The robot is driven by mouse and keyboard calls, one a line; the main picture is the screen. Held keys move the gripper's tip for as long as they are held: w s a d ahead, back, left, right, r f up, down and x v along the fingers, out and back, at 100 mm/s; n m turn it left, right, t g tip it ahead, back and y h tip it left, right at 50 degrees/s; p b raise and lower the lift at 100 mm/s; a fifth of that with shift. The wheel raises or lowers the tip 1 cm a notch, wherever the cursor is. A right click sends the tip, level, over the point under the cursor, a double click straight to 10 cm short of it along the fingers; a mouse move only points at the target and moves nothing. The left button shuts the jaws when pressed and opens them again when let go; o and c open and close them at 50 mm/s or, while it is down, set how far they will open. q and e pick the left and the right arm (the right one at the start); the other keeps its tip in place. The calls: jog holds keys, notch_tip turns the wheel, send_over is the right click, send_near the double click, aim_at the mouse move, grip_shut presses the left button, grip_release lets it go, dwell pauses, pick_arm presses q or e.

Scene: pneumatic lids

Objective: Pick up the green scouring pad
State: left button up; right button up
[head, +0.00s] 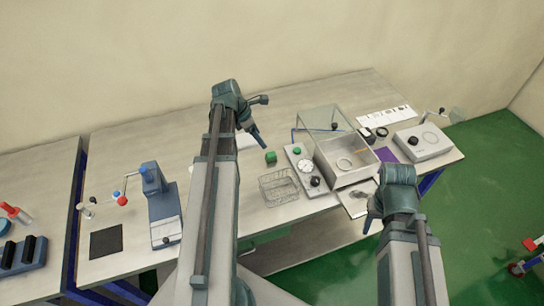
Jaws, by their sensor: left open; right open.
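A small green block, which looks like the green scouring pad (270,158), lies on the table behind the wire basket and left of the gauge panel. My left gripper (262,119) is open and empty, above the table, up and left of the pad in the picture. One finger points right and the other points down toward the pad, with a gap between it and the pad. My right gripper (370,217) is open near the table's front edge, partly hidden by its own wrist, well right of the pad.
A wire basket (279,187) stands just in front of the pad. A gauge panel (305,168) with a green knob and a clear-lidded box (345,161) stand to its right. A blue-grey press (163,208) stands at the left. Bare table (190,132) lies behind.

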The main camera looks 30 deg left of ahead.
pick_arm(q)
jog(key=b, duration=0.7)
send_over(271, 154)
jog(key=s+a, duration=0.1)
jog(key=s, duration=0.1)
notch_tip(271, 154, down, 7)
jog(key=shift+w+f, duration=0.1)
jog(key=shift+w+d+f, duration=0.1)
jog(key=shift+w+f, duration=0.05)
jog(key=shift+f, duration=0.15)
jog(key=shift+r, duration=0.1)
jog(key=b+x, duration=0.4)
jog(key=shift+a+f+b, duration=0.2)
jog(key=shift+f+b, duration=0.1)
jog(key=shift+f, duration=0.1)
jog(key=shift+w+d+f+b, duration=0.1)
jog(key=shift+w+f+b, duration=0.05)
jog(key=shift+f+b, duration=0.15)
jog(key=shift+r, duration=0.1)
grip_shut()
